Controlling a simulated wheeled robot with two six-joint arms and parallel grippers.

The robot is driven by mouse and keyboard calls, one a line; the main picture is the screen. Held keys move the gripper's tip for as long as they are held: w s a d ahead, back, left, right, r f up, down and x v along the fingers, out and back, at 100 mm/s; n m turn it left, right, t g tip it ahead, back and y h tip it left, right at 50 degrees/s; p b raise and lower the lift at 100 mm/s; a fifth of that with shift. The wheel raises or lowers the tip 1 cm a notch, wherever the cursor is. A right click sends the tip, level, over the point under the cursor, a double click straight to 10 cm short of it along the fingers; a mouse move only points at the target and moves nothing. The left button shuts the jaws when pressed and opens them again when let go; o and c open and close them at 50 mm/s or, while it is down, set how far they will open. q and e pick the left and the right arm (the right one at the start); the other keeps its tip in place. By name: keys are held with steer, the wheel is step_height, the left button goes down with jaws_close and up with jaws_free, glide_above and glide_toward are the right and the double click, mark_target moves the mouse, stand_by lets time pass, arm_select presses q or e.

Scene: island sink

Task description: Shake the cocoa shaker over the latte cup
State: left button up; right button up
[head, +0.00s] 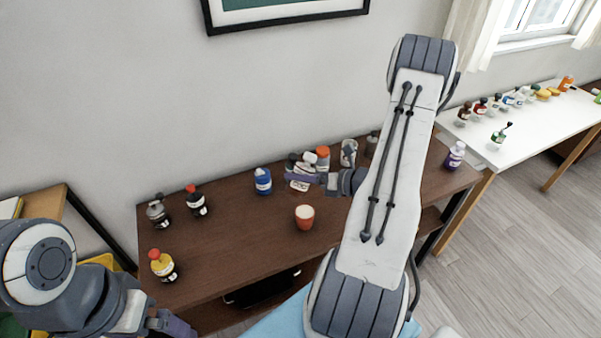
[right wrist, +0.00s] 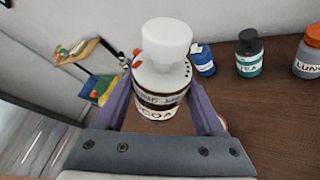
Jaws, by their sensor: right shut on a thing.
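The cocoa shaker (right wrist: 160,82) has a white cap and a label with "COCOA" partly readable; it stands between the fingers of my right gripper (right wrist: 160,112) in the right wrist view. In the head view the right gripper (head: 303,179) is shut on the shaker (head: 300,186), above the table and behind the latte cup. The latte cup (head: 304,218) is orange-red with a pale top and stands upright on the brown table, apart from the shaker. My left gripper (head: 172,325) is at the bottom left, cut by the frame edge; its opening is not clear.
The brown table (head: 230,245) holds a blue bottle (head: 263,181), two dark bottles (head: 196,200) (head: 158,210) and a yellow bottle (head: 162,264) at left. Several containers crowd behind the right gripper. A purple-labelled bottle (head: 454,155) stands at right. The table around the cup is clear.

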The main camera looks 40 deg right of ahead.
steer(key=f+m, duration=0.1)
steer(key=f+m+y, duration=0.1)
steer(key=f, duration=0.1)
steer(key=a+f+m+y+b, duration=0.1)
steer(key=m, duration=0.1)
steer(key=shift+s+f+t, duration=0.1)
steer(key=shift+f+t, duration=0.1)
steer(key=shift+t, duration=0.2)
steer(key=f+m+y+b, duration=0.1)
steer(key=f+m+b, duration=0.1)
steer(key=f+m+t+y+b, duration=0.1)
steer(key=f+m, duration=0.1)
steer(key=m, duration=0.1)
steer(key=shift+a+b, duration=0.2)
steer(key=shift+b, duration=0.15)
steer(key=shift+r+m+t, duration=0.15)
steer(key=shift+m+t, duration=0.35)
steer(key=shift+m, duration=0.2)
steer(key=m, duration=0.2)
steer(key=shift+d+m+t, duration=0.15)
steer(key=shift+m+t, duration=0.15)
steer(key=shift+t, duration=0.1)
stand_by(0.5)
